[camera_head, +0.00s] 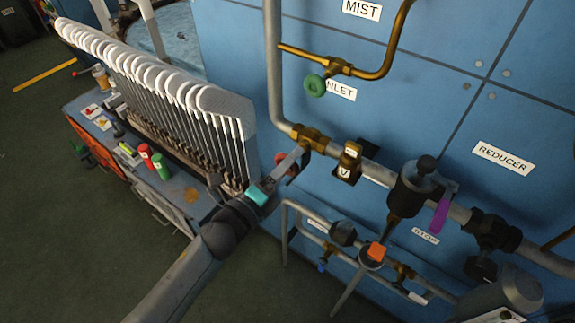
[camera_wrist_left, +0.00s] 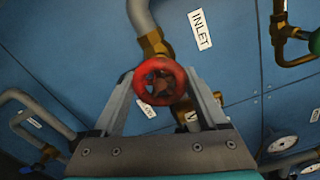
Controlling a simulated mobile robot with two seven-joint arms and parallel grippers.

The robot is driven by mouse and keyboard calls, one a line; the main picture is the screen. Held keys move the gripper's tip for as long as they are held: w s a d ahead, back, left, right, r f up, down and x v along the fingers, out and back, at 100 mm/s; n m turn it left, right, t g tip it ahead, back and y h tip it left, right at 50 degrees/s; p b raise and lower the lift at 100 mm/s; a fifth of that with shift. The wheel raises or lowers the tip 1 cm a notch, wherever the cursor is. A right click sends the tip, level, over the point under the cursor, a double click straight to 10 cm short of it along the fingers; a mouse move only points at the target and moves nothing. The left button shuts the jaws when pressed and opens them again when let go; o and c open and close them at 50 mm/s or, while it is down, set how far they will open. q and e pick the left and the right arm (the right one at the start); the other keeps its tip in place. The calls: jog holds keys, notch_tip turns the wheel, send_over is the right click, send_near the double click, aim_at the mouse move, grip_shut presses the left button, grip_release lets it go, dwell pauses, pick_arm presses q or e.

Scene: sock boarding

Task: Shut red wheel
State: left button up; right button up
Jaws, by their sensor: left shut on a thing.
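The red wheel (camera_wrist_left: 160,82) sits on a brass valve (camera_wrist_left: 153,46) on the grey inlet pipe. In the left wrist view it is between the two fingers of my left gripper (camera_wrist_left: 160,90), which is shut on it at its sides. In the head view my left gripper (camera_head: 292,160) reaches the valve from the lower left. There only a sliver of the red wheel (camera_head: 280,157) shows behind the fingers.
A green wheel (camera_head: 314,86) on a brass valve is above, by the INLET label. A rack of white sock boards (camera_head: 160,80) stands close left of my arm. A purple lever (camera_head: 440,215) and an orange knob (camera_head: 377,251) are on pipes to the right.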

pick_arm(q)
jog(key=shift+m, duration=0.6)
jog(key=o, duration=1.3)
jog(key=b+v, duration=0.1)
jog(key=v, duration=1.4)
jog(key=shift+s+a, duration=0.1)
